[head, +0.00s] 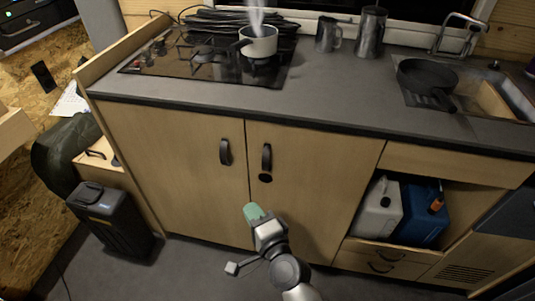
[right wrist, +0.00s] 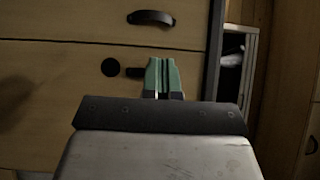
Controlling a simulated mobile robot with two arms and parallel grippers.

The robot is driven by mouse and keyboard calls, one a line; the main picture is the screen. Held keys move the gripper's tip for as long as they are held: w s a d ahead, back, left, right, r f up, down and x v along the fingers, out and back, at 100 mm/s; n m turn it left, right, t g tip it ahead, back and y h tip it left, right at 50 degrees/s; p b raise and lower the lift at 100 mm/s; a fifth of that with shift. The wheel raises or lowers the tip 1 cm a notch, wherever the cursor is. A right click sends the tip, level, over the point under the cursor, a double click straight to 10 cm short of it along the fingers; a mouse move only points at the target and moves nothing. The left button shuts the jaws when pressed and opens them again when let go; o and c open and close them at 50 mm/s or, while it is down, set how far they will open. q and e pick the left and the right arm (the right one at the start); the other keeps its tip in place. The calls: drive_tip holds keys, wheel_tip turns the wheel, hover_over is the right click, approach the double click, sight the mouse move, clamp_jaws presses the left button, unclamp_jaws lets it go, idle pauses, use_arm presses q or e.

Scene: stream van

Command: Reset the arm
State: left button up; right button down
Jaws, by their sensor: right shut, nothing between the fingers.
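My right gripper (head: 252,212) has green fingers and is low in front of the wooden cabinet doors (head: 180,170), below the two dark door handles. It is shut and empty. In the right wrist view the green fingers (right wrist: 162,76) lie side by side, pointing toward a cabinet front with a dark handle (right wrist: 151,17) and a round black knob (right wrist: 110,67). I cannot tell whether the fingers touch the cabinet. My left gripper is not in view.
A steaming pot (head: 258,41) stands on the hob (head: 215,68). A black pan (head: 427,80) is at the sink. An open shelf holds a white canister (head: 378,208) and a blue canister (head: 424,214). A black container (head: 112,222) stands on the floor at left.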

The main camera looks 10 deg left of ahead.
drive_tip(key=s+d+f+n+g+h+p, duration=0.2)
drive_tip(key=s+d+f, duration=0.2)
drive_tip(key=f, duration=0.4)
drive_tip(key=s+d+f+n+g+h+p, duration=0.1)
drive_tip(key=s+d+f+n+g+h, duration=0.15)
drive_tip(key=d+f, duration=0.45)
drive_tip(key=s+d+f+n+g+h+p, duration=0.15)
drive_tip(key=s+f, duration=0.25)
drive_tip(key=f, duration=0.6)
drive_tip(key=s+d+f+n+g+h+p, duration=0.1)
drive_tip(key=s+d+f+n+g, duration=0.1)
drive_tip(key=s+d, duration=0.4)
drive_tip(key=s+d+f+n+g+h+p, duration=0.2)
drive_tip(key=s+d+f, duration=0.3)
drive_tip(key=s, duration=0.7)
drive_tip(key=s+d+f+n+g+h+p, duration=0.2)
drive_tip(key=s+d+f+g, duration=0.1)
drive_tip(key=s+d, duration=0.6)
drive_tip(key=shift+f+n, duration=0.4)
drive_tip(key=shift+f, duration=0.35)
drive_tip(key=shift+d, duration=0.1)
